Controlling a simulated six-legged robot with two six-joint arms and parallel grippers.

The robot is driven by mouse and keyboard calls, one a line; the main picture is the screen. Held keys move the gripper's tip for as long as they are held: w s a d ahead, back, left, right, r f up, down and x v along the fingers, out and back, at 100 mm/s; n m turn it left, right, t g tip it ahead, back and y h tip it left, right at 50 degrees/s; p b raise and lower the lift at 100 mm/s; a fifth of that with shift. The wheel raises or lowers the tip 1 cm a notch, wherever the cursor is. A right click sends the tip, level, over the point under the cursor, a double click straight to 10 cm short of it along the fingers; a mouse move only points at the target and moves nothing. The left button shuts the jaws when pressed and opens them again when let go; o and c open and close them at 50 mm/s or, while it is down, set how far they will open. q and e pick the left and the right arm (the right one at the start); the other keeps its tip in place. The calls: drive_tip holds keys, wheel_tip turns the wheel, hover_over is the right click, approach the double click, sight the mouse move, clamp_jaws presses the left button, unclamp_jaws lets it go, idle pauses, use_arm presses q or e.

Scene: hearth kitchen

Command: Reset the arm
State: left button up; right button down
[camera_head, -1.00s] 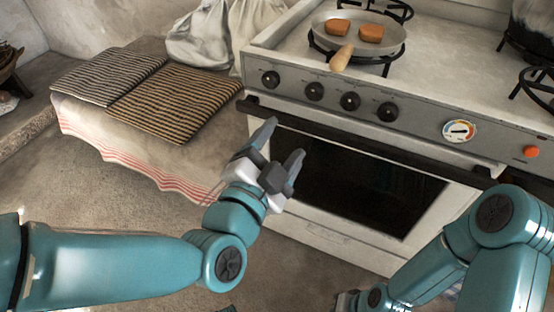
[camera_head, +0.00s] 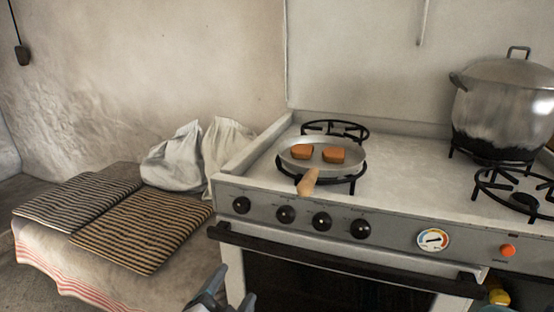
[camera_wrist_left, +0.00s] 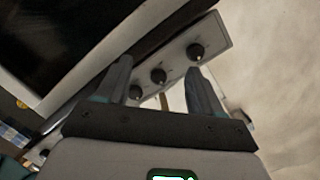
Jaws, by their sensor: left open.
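The rest of my left arm is out of the head view. My right gripper is in neither current view.
The stove (camera_head: 400,195) carries a pan (camera_head: 291,165) with two brown pieces, its wooden handle pointing forward, and a large lidded pot (camera_head: 504,100). Striped mats (camera_head: 150,232) and white sacks (camera_head: 176,160) lie on the bench at left. A dark oven handle (camera_head: 330,258) juts forward.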

use_arm(q)
drive_tip(key=s+a+f+n+g+y, duration=0.15)
drive_tip(key=a+f+g, duration=0.25)
drive_tip(key=f, duration=1)
drive_tip(key=a+f+n+g+y, duration=0.15)
drive_tip(key=a+f+g, duration=0.25)
drive_tip(key=f, duration=1)
drive_tip(key=s+d+f+n+g+h, duration=0.25)
drive_tip(key=s+f+n+g, duration=0.35)
drive_tip(key=s+f, duration=0.65)
wheel_tip(320, 180, up, 32)
drive_tip(key=s+d+n+g+h+p, duration=0.1)
drive_tip(key=s+d+n+p, duration=0.1)
drive_tip(key=p, duration=3.1)
drive_tip(key=s+n, duration=0.1)
drive_tip(key=n, duration=0.1)
drive_tip(key=shift+n+g, duration=0.3)
use_arm(e)
wheel_tip(320, 180, up, 33)
drive_tip(key=s+a, duration=0.1)
drive_tip(key=shift+s+f+g, duration=0.15)
drive_tip(key=shift+s+g, duration=0.05)
drive_tip(key=shift+g, duration=0.1)
